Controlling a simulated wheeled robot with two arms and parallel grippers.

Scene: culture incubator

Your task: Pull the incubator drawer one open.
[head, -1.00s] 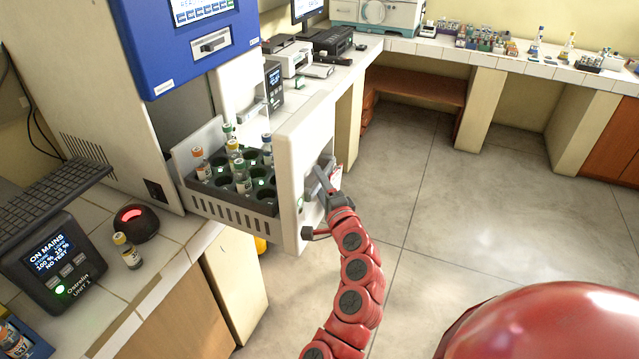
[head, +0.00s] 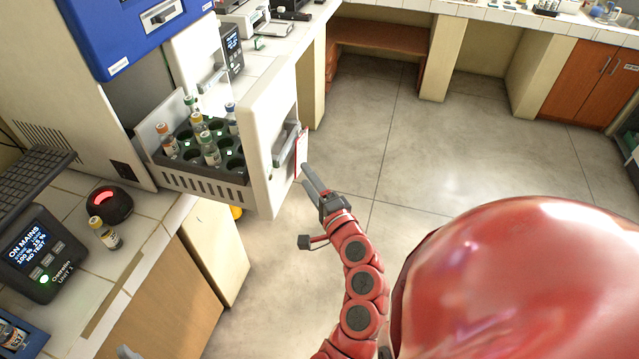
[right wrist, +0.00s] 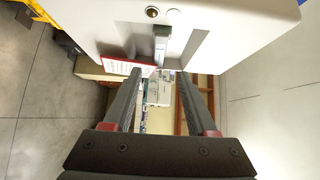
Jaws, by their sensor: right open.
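The incubator drawer (head: 262,190) is pulled out of the white and blue incubator (head: 140,38), its dark rack (head: 205,185) holding several capped vials. The drawer's white front also shows in the right wrist view (right wrist: 230,20). Its handle (head: 284,148) is on the outer face; in the right wrist view the handle (right wrist: 162,40) lies beyond my fingertips. My right gripper (head: 312,180) is open and empty, apart from the handle, to its right in the head view. Its two fingers also show in the right wrist view (right wrist: 158,85). My left gripper is not clearly visible.
A counter at left carries a power unit (head: 40,255), a keyboard (head: 30,180), a black device with a red light (head: 108,205) and a vial (head: 104,233). A red-edged tag (head: 301,152) is by the drawer front. Open floor (head: 420,150) lies to the right.

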